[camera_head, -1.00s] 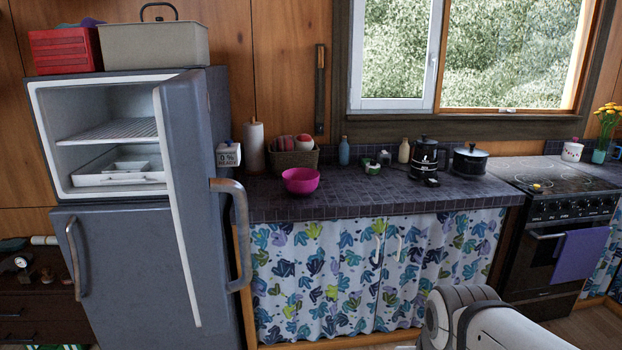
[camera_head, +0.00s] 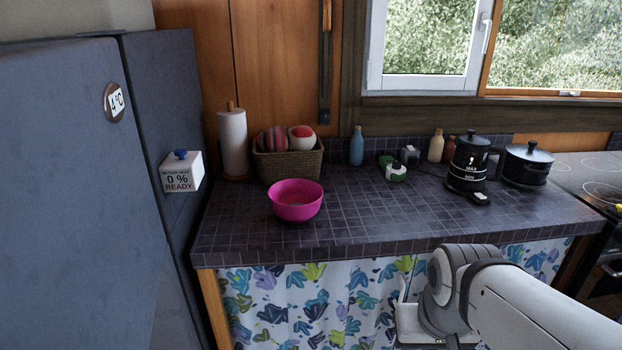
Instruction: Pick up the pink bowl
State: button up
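The pink bowl (camera_head: 295,203) stands upright on the dark tiled counter (camera_head: 365,228), toward its left part and in front of a wicker basket. My arm reaches in at the lower right of the head view, in front of the counter and to the right of the bowl.
The grey fridge (camera_head: 75,200) stands close on the left. Behind the bowl are the basket (camera_head: 290,163), a paper towel roll (camera_head: 233,142) and a blue bottle (camera_head: 356,146). A black kettle (camera_head: 467,162) and a pot (camera_head: 527,165) stand at the right. The counter around the bowl is clear.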

aim_at(295, 201)
jog(key=z, duration=0.05)
jog(key=i, duration=0.75)
jog(key=z, duration=3.2)
jog(key=k, duration=0.55)
jog(key=u, duration=2.5)
